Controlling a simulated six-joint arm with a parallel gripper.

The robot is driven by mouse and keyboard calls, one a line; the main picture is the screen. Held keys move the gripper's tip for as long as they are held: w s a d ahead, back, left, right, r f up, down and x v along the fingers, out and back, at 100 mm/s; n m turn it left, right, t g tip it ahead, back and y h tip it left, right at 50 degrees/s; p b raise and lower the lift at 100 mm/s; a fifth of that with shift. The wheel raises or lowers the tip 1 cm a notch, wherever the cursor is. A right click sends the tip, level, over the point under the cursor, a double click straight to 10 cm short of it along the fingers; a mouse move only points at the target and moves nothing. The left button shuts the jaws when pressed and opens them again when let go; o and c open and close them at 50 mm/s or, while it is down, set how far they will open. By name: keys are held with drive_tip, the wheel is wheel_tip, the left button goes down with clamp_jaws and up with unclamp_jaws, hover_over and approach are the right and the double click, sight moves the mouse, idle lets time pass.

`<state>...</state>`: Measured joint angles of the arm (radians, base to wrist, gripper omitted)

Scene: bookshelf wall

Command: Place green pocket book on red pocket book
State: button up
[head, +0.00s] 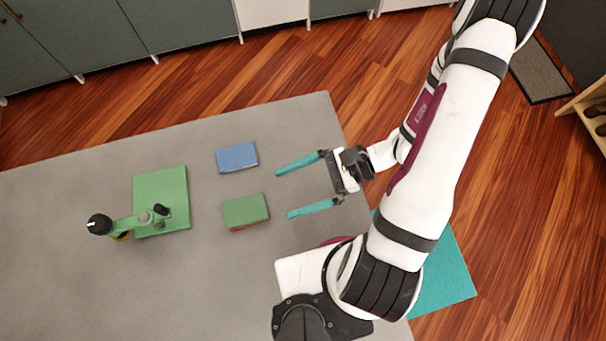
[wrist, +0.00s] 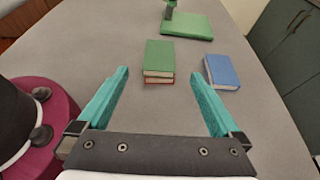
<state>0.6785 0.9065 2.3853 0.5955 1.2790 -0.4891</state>
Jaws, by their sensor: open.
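The fingertips are apart from the stack.
A blue book (head: 237,157) lies alone beside the stack. A green board (head: 172,190) with a green and black device (head: 128,224) at its left edge stands farther left. Bare grey table (head: 70,290) surrounds them. Dark cabinets (head: 80,38) stand behind the table.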

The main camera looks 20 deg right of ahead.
drive_tip(key=shift+v, duration=1.1)
drive_tip(key=s+r+n+h, duration=0.3)
drive_tip(key=r+n+h, duration=0.2)
drive_tip(key=r+n, duration=0.1)
drive_tip(key=s+r+n+h, duration=0.3)
drive_tip(key=r+n+h, duration=0.3)
drive_tip(key=r, duration=0.3)
drive_tip(key=shift+r+h, duration=0.25)
drive_tip(key=shift+h, duration=0.05)
